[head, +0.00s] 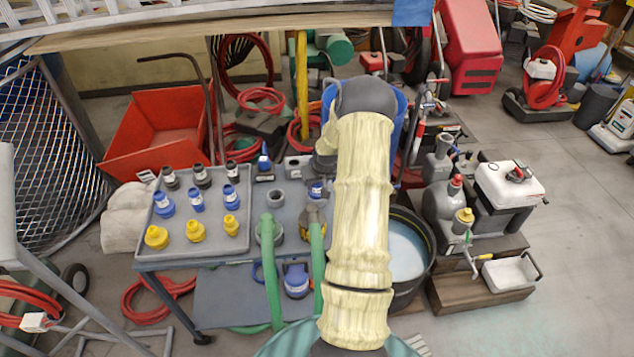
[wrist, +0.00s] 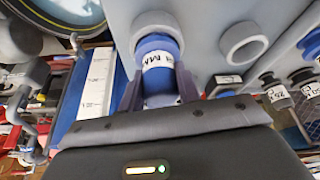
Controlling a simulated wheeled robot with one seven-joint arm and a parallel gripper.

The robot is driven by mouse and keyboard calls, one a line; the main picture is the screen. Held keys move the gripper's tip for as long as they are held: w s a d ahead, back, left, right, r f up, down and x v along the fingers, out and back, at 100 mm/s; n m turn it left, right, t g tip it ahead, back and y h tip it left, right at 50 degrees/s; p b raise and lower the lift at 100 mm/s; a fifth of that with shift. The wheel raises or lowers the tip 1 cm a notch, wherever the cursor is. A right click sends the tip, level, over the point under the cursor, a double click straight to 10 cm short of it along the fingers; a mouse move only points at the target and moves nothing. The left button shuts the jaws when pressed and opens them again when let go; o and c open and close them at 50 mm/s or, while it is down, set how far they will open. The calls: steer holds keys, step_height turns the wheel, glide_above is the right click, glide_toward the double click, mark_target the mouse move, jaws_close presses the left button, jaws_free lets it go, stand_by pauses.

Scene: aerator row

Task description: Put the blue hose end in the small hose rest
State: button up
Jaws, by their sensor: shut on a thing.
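The blue hose end (wrist: 158,62), with a white label, is between the fingers of my gripper (wrist: 158,92) in the wrist view. My gripper is shut on it. In the head view, the hose end (head: 317,189) shows just past my gripper (head: 315,208), partly hidden. A grey collar (wrist: 152,22) lies at its upper end in the wrist view; I cannot tell whether this is a rest or part of the hose. A small grey ring-shaped rest (head: 275,197) stands left of the hose end; the wrist view shows the ring (wrist: 243,43) empty and apart. A larger grey ring (head: 268,232) stands nearer me.
A grey tray (head: 245,247) at left holds several dark, blue and yellow fittings. A blue fitting on a dark base (head: 264,163) stands behind the small ring. A black bucket (head: 428,262) is right of the table. Green hose (head: 271,290) loops in front.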

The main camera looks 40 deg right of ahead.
steer(key=shift+f, duration=0.3)
steer(key=o, duration=1.2)
steer(key=shift+w, duration=0.1)
steer(key=shift+c, duration=0.2)
steer(key=shift+s, duration=0.2)
steer(key=shift+r, duration=0.15)
steer(key=shift+r, duration=0.25)
steer(key=v, duration=1.6)
steer(key=shift+s+r+b, duration=0.2)
steer(key=shift+r+b, duration=0.1)
steer(key=shift+a, duration=0.1)
